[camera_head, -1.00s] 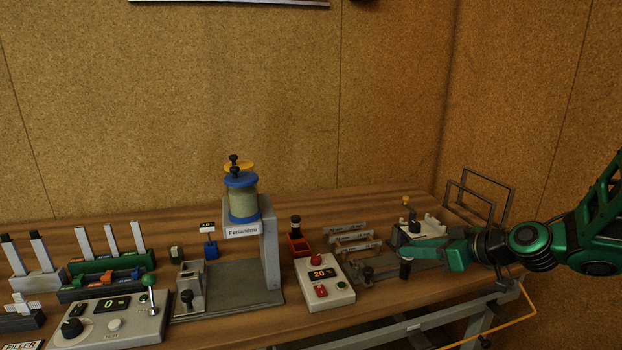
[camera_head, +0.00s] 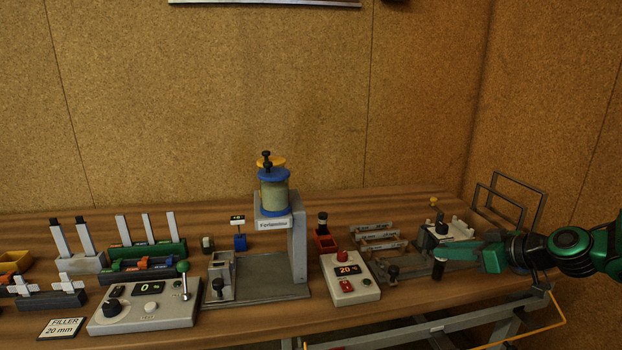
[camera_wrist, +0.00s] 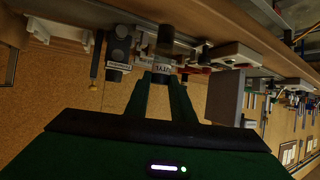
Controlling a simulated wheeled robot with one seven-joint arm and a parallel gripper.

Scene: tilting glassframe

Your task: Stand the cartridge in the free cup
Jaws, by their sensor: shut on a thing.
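My gripper (camera_head: 441,254) is at the right part of the bench, shut on a small dark cartridge (camera_head: 438,270). The cartridge hangs below the fingers, roughly upright, in front of a pale fixture block (camera_head: 460,231). In the wrist view the cartridge (camera_wrist: 164,42) sits between the fingertips, with part of a white label showing. A second dark cylinder (camera_wrist: 120,48) with a white label is beside it there. A dark-topped cylinder (camera_head: 322,220) with a pale band stands in a red holder (camera_head: 326,243). I cannot make out which cup is free.
A grey box (camera_head: 350,280) with a "20" display stands left of the gripper. Labelled grey racks (camera_head: 378,237) lie behind it. A press stand (camera_head: 299,250) is further left. A wire frame (camera_head: 510,200) stands at the bench's right end.

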